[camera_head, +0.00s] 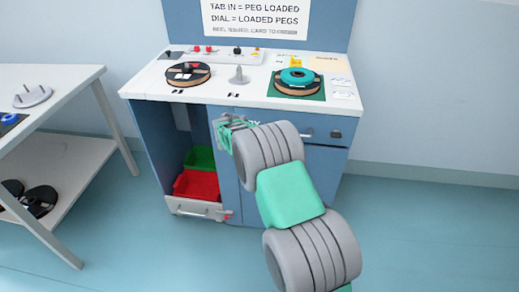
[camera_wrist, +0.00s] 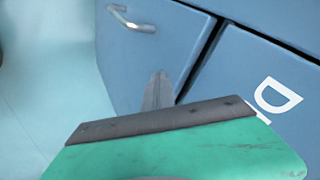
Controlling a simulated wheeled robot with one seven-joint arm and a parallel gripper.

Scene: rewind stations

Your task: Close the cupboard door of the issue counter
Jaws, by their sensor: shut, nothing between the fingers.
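The issue counter (camera_head: 150,86) is a blue cabinet with a white top. Its left cupboard compartment stands open, with a red bin (camera_head: 196,184) and a green bin (camera_head: 200,158) inside. A blue panel (camera_head: 228,185), apparently the cupboard door, stands at the opening's right side, partly behind my arm. The wrist view shows a blue door panel (camera_wrist: 150,55) with a grey handle (camera_wrist: 130,20), a dark gap on its right and floor on its left. My gripper (camera_head: 220,125) is shut and empty at the opening's upper right; its fingertips (camera_wrist: 158,92) overlap the panel near the gap. Contact is unclear.
A teal reel (camera_head: 297,76) and a dark reel (camera_head: 188,73) lie on the counter top. A grey-white front with a handle (camera_head: 198,211) is low under the opening. A white table (camera_head: 60,85) stands at the left. Floor in front of the counter's left side is clear.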

